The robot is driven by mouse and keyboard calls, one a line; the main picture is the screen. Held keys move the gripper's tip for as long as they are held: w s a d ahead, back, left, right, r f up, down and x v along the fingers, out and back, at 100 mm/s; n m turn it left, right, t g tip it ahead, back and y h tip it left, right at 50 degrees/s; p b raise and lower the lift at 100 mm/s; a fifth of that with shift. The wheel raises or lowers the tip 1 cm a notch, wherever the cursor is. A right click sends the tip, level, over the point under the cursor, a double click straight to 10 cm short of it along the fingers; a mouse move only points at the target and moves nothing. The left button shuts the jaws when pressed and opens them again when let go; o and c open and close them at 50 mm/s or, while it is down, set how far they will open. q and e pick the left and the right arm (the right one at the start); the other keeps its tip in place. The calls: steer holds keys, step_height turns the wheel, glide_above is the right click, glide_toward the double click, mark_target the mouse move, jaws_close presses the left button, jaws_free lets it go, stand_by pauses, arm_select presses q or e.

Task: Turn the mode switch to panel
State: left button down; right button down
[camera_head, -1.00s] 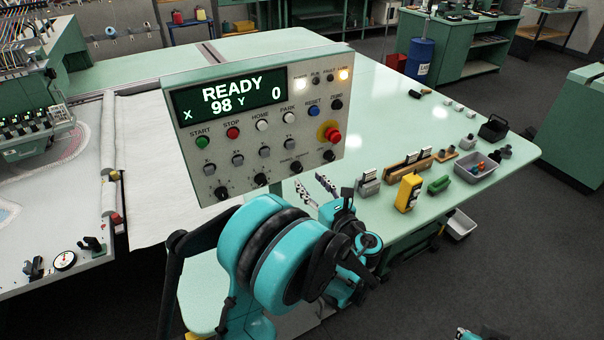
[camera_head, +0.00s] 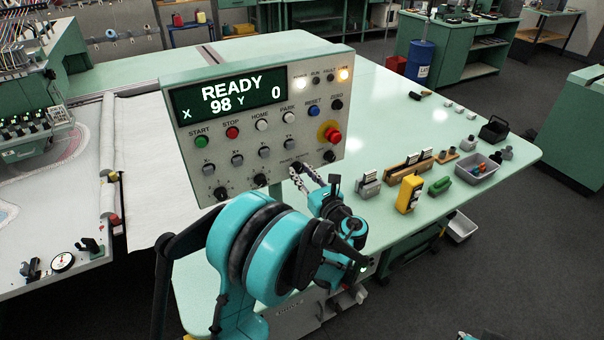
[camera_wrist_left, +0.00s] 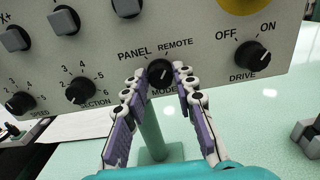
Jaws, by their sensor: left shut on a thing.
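The mode switch (camera_wrist_left: 159,72) is a black round knob on the grey control panel (camera_head: 250,110), between the PANEL and REMOTE labels in the left wrist view. I cannot tell for sure which label its pointer mark faces. My left gripper (camera_wrist_left: 160,90) has one finger on each side of the knob and is shut on it. In the head view the left gripper (camera_head: 303,175) is at the panel's lower right edge and hides the mode switch.
The drive knob (camera_wrist_left: 252,55) is right of the mode switch, and the section knob (camera_wrist_left: 80,91) is left. The red emergency stop (camera_head: 333,136) sits above. A yellow block (camera_head: 408,193) and a grey bin (camera_head: 477,172) stand on the green table to the right.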

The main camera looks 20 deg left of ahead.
arm_select(q)
steer(key=n+b, duration=0.1)
steer(key=n, duration=0.5)
steer(key=shift+a+n, duration=0.1)
steer(key=shift+n, duration=0.2)
steer(key=n, duration=0.3)
steer(key=shift+s+n+b, duration=0.1)
steer(key=shift+n+b, duration=0.2)
steer(key=shift+f+n, duration=0.1)
steer(key=shift+n, duration=1.7)
steer(key=c, duration=1.2)
jaws_free()
